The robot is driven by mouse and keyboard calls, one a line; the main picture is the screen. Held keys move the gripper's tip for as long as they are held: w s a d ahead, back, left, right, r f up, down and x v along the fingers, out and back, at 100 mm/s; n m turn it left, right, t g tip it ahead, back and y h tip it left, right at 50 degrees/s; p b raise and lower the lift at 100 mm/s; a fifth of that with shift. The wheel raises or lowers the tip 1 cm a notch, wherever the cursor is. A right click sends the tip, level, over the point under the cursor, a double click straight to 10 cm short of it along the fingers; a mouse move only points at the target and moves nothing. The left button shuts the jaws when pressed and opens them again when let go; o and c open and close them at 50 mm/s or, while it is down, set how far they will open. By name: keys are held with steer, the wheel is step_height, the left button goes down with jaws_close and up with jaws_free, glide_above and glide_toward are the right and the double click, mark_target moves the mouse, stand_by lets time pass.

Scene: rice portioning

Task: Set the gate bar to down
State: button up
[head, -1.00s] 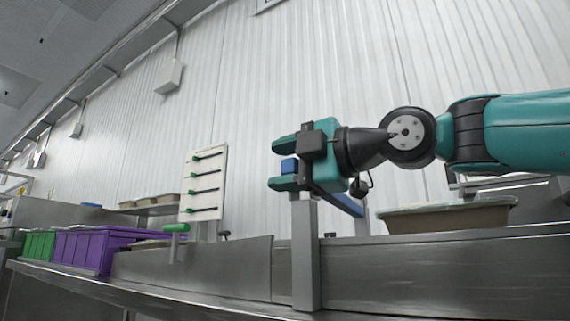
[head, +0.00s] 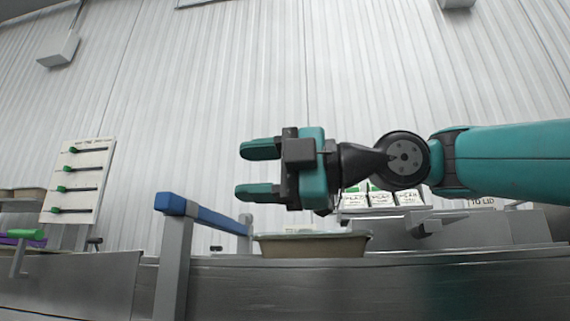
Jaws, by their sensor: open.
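The blue gate bar (head: 212,219) lies roughly level from the top of a grey post (head: 172,265) at the near side back across the line. Its far end is by a small upright near the tray. My gripper (head: 249,170) is open, fingers pointing left, with nothing between them. In the picture it is right of and above the bar's near end, with a visible gap.
A brown tray (head: 312,245) sits behind the metal edge (head: 330,290). A white board with green sliders (head: 77,182) and a green-handled lever (head: 26,236) stand at left. White labelled boxes (head: 383,198) are behind my arm.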

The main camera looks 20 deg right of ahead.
steer(key=v, duration=0.4)
stand_by(0.7)
